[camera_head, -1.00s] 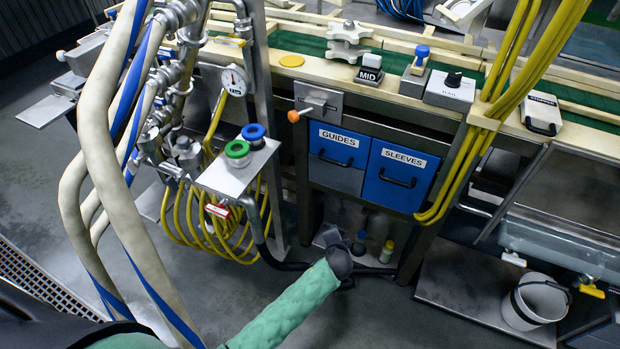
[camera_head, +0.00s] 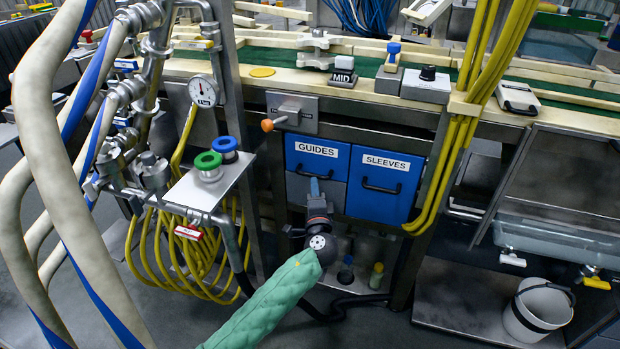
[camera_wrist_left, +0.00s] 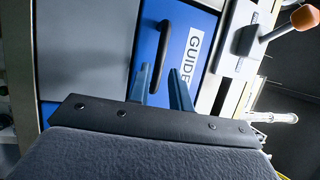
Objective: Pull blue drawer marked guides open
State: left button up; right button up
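The blue drawer marked GUIDES (camera_head: 304,160) is shut, in the cabinet front under the bench, left of the SLEEVES drawer. Its black bar handle is mostly hidden by my gripper in the head view. In the left wrist view the blue drawer front (camera_wrist_left: 192,22) and its dark handle (camera_wrist_left: 166,42) show. My left gripper (camera_head: 314,182) is in front of the drawer's lower part. Its two blue fingers (camera_wrist_left: 161,72) are apart, with the near end of the handle appearing between them. I cannot tell whether they touch it. My right gripper is not in view.
The SLEEVES drawer (camera_head: 386,182) is shut beside it. An orange-knobbed lever (camera_head: 268,125) sticks out above left. A small shelf (camera_head: 205,190) with green and blue rings stands left. Yellow hoses (camera_head: 446,160) hang at right. Bottles (camera_head: 376,275) stand below.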

pick_arm(q)
jog(key=shift+x, duration=2.75)
jog(key=shift+f, duration=0.1)
grip_shut()
